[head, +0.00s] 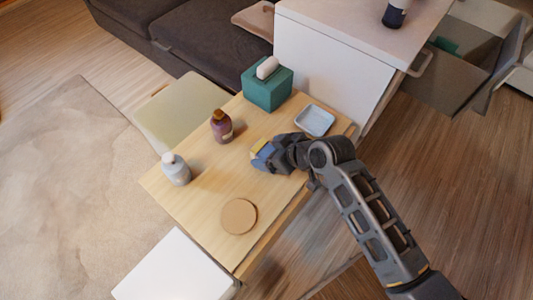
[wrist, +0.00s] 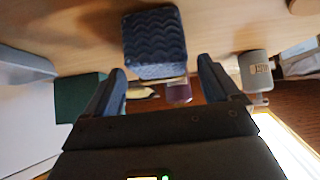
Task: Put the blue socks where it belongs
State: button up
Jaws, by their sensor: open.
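The blue socks show in the wrist view as a dark blue, wave-textured bundle (wrist: 155,40) on the wooden table, just beyond and between my fingertips. My gripper (wrist: 162,68) is open, with one finger on each side and a gap between them; nothing is held. In the head view my gripper (head: 275,157) is low over the middle of the table (head: 200,205), and it hides most of the socks; only a small blue patch shows at its tip.
A teal tissue box (head: 267,88), a pale tray (head: 314,121), a purple bottle (head: 221,127), a white bottle (head: 176,169) and a round coaster (head: 239,216) stand around the gripper. A white cabinet (head: 330,65) is behind. An open drawer (head: 455,75) with something green inside is at right.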

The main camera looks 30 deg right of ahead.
aim_at(268, 151)
jog(key=shift+x, duration=2)
jog(key=shift+c, duration=0.3)
jog(key=c, duration=1.1)
